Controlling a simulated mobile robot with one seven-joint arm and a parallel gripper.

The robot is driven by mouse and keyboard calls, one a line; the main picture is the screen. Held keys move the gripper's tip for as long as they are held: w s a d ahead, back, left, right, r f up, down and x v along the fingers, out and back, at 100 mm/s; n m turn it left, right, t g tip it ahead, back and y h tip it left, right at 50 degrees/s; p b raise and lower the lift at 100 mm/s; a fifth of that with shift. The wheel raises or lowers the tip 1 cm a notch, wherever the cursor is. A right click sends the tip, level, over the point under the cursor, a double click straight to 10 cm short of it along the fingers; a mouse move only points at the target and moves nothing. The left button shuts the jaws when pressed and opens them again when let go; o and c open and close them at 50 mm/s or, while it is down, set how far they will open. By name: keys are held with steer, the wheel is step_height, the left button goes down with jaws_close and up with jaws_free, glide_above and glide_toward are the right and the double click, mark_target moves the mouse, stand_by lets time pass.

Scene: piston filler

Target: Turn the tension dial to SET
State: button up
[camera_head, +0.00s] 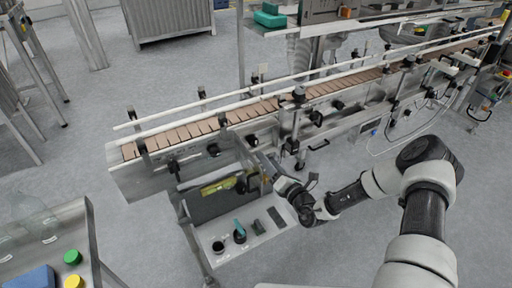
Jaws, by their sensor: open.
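My gripper (265,170) is at the lower middle, reaching left to the front side of a grey machine unit (205,207) below the conveyor. It is open, with nothing seen between its fingers. A dark round knob (240,186) sits just left of the fingers, beside a yellow-green strip (217,186). I cannot tell whether they touch. The unit's lower shelf carries a black round knob (218,246), a teal-handled part (239,232) and a small dark part (258,227). No SET mark or dial lettering is readable, so I cannot tell which knob is the tension dial.
A conveyor (200,129) with brown slats and white guide rails runs behind the gripper from left to upper right. A steel table (92,240) with green and yellow round items and a blue block stands at lower left. Grey floor is clear between them.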

mark_target(254, 144)
steer(key=b+x, duration=0.1)
steer(key=x, duration=0.8)
steer(key=shift+w+a, duration=0.15)
steer(key=shift+w, duration=0.05)
steer(key=c, duration=1.1)
steer(key=shift+o, duration=0.2)
steer(key=m, duration=0.4)
steer(key=shift+r+p, duration=0.1)
steer(key=shift+p, duration=0.25)
steer(key=shift+s+m+p, duration=0.1)
steer(key=shift+m+p, duration=0.2)
steer(key=shift+m, duration=2.1)
